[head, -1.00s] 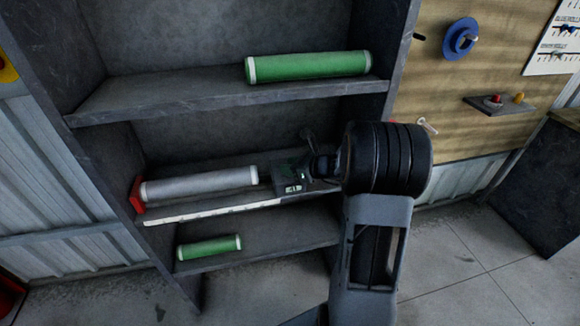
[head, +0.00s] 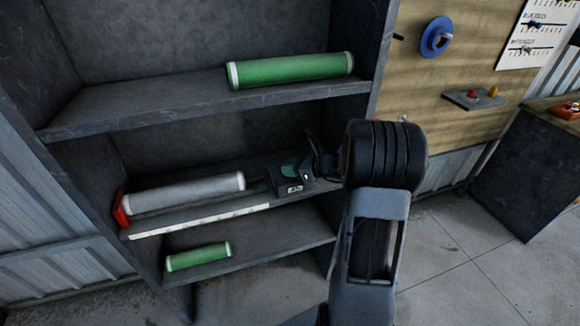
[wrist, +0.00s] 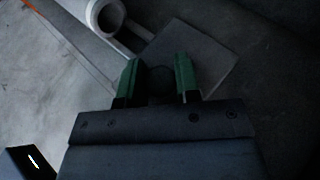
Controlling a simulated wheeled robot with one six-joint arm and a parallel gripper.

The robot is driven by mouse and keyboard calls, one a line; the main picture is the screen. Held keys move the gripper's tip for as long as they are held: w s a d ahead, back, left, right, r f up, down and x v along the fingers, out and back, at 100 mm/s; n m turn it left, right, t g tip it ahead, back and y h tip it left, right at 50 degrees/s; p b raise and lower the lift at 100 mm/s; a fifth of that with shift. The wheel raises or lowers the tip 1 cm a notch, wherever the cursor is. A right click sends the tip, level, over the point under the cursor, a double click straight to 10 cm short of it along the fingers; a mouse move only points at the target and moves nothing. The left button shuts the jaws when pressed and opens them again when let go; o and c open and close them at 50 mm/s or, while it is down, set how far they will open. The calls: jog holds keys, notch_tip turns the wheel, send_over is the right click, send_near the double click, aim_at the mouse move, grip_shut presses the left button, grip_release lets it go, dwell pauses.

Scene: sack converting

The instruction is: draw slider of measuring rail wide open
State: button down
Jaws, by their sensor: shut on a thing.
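The measuring rail (head: 200,221) lies along the middle shelf, with a white scale strip on its front and a red end stop (head: 121,208) at its left end. A grey roll (head: 185,194) lies along it. The slider (head: 292,188), a dark block with a small light window, stands right of the roll, with a gap between them. In the wrist view the green fingers of my gripper (wrist: 158,82) are closed around a dark round knob (wrist: 160,88) on the slider's plate (wrist: 210,58). The roll's hollow end (wrist: 106,18) is apart from the fingers. My wrist hides the rail's right end.
A green roll (head: 290,70) lies on the shelf above and a smaller green roll (head: 198,256) on the shelf below. The cabinet's right side wall (head: 372,60) is close to my wrist.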

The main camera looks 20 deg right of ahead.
jog(key=c, duration=1.3)
grip_release()
jog(key=shift+d, duration=0.2)
jog(key=o, duration=0.3)
jog(key=shift+d, duration=0.15)
jog(key=shift+o, duration=0.9)
jog(key=v, duration=1.3)
jog(key=shift+s+p, duration=0.25)
jog(key=shift+p, duration=0.15)
jog(key=shift+d+r, duration=0.1)
jog(key=shift+d, duration=0.05)
